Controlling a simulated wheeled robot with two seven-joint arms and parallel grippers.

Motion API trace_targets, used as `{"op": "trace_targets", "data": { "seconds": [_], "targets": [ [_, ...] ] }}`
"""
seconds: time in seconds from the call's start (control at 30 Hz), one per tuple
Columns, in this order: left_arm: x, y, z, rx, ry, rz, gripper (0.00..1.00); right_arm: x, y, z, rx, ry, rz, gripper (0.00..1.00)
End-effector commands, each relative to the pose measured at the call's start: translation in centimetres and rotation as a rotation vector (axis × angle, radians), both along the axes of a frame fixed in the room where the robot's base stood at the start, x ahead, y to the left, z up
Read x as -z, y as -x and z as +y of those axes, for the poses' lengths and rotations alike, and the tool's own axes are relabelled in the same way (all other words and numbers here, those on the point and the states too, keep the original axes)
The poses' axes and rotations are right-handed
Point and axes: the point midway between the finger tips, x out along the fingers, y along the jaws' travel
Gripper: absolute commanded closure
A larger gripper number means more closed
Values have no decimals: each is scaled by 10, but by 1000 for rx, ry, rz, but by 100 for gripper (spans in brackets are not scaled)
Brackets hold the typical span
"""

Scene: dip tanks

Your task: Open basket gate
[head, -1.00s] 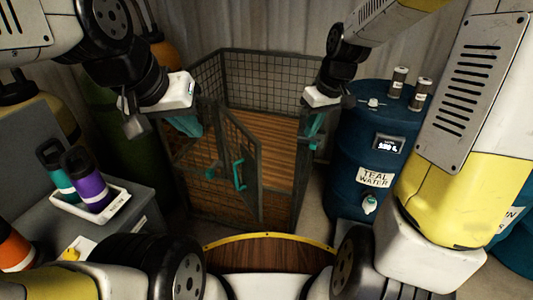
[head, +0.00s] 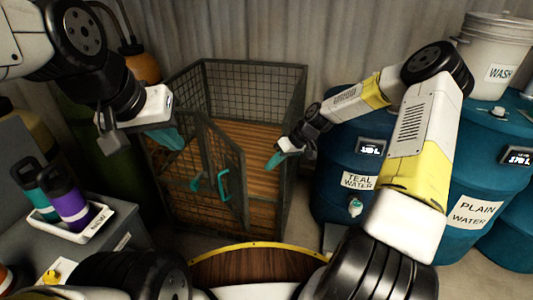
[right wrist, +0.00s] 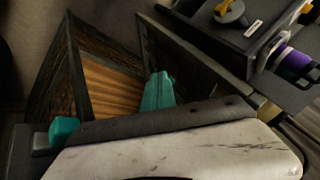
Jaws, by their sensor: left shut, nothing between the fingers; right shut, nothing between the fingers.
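The basket (head: 256,67) is a dark-framed wire-mesh cage with a slatted wooden floor. Its gate (head: 241,165) stands ajar at the front, angled outward, with a gap on its right side. A teal handle (head: 223,184) is on the gate. My left gripper (head: 174,139) is shut and empty above the basket's left side, apart from the handle. My right gripper (head: 284,161) is shut and empty at the basket's right side, right of the gate. The right wrist view shows the gate (right wrist: 190,65) and the slatted floor (right wrist: 108,88); contact there is unclear.
A white tray (head: 85,232) with purple and teal bottles sits on the grey counter at left. A wooden, yellow-edged surface (head: 250,268) is in front.

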Motion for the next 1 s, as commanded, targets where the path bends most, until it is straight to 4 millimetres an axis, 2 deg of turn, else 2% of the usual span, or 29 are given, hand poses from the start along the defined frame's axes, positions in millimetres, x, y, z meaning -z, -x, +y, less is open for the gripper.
{"op": "trace_targets", "data": {
  "seconds": [0.1, 0.33, 0.6, 1.0],
  "targets": [
    [0, 0, 0, 0, 0, 0, 100, 23, -1, 17, -3, -1, 4, 100],
    [0, 0, 0, 0, 0, 0, 100, 58, -3, 46, -4, 1, 2, 100],
    [0, 0, 0, 0, 0, 0, 100, 55, 14, 72, -1, 1, 1, 100],
    [0, 0, 0, 0, 0, 0, 100, 55, 16, 75, 1, 1, 1, 100]
  ]
}}
